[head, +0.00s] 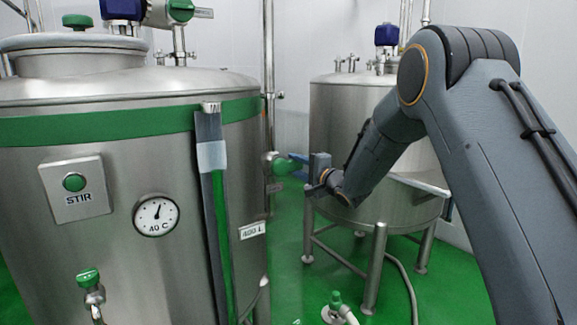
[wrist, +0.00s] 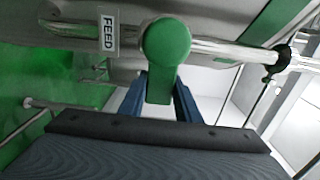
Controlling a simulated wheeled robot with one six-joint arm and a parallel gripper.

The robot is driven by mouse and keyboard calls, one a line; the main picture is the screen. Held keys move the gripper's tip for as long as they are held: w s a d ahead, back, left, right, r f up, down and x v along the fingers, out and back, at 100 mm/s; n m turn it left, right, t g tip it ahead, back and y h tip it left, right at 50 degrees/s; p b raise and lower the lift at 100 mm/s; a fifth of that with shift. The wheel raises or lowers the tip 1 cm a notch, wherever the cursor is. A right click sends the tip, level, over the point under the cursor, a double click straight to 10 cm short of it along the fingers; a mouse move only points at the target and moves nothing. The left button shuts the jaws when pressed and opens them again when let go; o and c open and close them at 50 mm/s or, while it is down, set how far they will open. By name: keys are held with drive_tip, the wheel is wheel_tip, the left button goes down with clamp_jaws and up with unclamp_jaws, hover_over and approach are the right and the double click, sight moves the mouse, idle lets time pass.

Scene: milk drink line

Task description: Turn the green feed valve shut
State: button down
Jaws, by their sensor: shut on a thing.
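The green feed valve (wrist: 166,45) shows large in the wrist view, with a round green hub and a green lever reaching down between my fingers. A FEED label (wrist: 108,32) is beside it on the left. In the head view the green valve (head: 281,166) is just right of the big tank, beside a vertical pipe. My gripper (wrist: 160,98) has its two blue fingers on either side of the lever and is shut on it. In the head view my gripper (head: 300,160) reaches the valve from the right.
The large steel tank (head: 120,180) with a STIR button (head: 74,182) and a dial (head: 156,214) fills the left. A second tank (head: 345,110) on legs stands behind my arm. Another green-handled valve (head: 336,300) is low near the floor. Green floor (head: 290,270) is open between the tanks.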

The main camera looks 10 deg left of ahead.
drive_tip(key=shift+f, duration=0.1)
drive_tip(key=c, duration=1.3)
unclamp_jaws()
drive_tip(key=shift+c, duration=0.2)
drive_tip(key=b+v, duration=0.2)
drive_tip(key=v, duration=0.6)
drive_tip(key=shift+b, duration=0.3)
drive_tip(key=shift+w, duration=0.1)
